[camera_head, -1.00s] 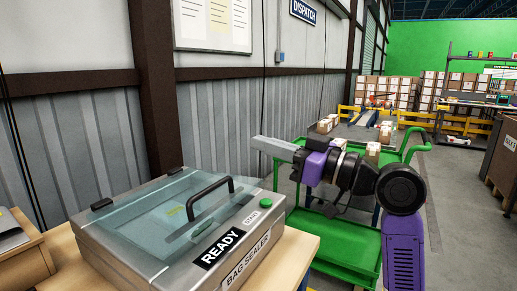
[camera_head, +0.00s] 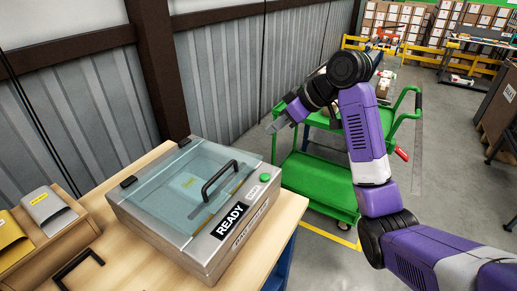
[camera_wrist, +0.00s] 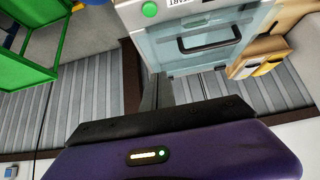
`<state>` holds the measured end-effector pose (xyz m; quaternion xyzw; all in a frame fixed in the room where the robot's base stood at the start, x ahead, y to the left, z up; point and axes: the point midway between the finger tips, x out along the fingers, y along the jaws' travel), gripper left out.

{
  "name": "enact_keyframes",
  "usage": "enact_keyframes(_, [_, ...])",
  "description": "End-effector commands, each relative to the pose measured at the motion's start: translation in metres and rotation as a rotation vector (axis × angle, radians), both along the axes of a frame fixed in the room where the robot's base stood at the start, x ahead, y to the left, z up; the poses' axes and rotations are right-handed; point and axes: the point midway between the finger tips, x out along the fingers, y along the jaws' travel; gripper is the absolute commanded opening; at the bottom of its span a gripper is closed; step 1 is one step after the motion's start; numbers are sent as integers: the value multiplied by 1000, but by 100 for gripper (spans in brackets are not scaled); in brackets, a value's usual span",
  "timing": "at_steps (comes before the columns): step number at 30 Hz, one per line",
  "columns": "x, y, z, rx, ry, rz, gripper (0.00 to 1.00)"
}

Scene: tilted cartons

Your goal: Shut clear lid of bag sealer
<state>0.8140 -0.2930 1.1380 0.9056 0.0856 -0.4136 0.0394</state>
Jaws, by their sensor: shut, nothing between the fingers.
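The bag sealer (camera_head: 226,250) is a grey metal box on a wooden table, with READY and BAG SEALER labels and a green button (camera_head: 265,177). Its clear lid (camera_head: 165,190) lies low over the top, with hinges at the back left and a black handle (camera_head: 219,180) near the front. I cannot tell whether its front edge is fully down. The lid and handle also show in the wrist view (camera_wrist: 209,37). My gripper (camera_head: 272,129) is shut and empty, beyond the sealer's right back corner, apart from the lid.
A wooden tray with yellow (camera_head: 12,238) and grey (camera_head: 48,207) pouches stands left of the sealer. A green cart (camera_head: 322,180) with cartons stands at the right behind. A corrugated wall (camera_head: 215,75) runs behind the table.

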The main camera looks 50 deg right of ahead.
Motion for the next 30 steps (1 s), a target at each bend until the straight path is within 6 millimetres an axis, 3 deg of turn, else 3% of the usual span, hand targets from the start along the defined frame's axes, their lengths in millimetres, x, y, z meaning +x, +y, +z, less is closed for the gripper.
enact_keyframes(7, [0,2,-18,-5,43,10,0])
enact_keyframes(21, [54,13,-85,-5,41,10,0])
enact_keyframes(30, [50,11,-120,-5,38,7,0])
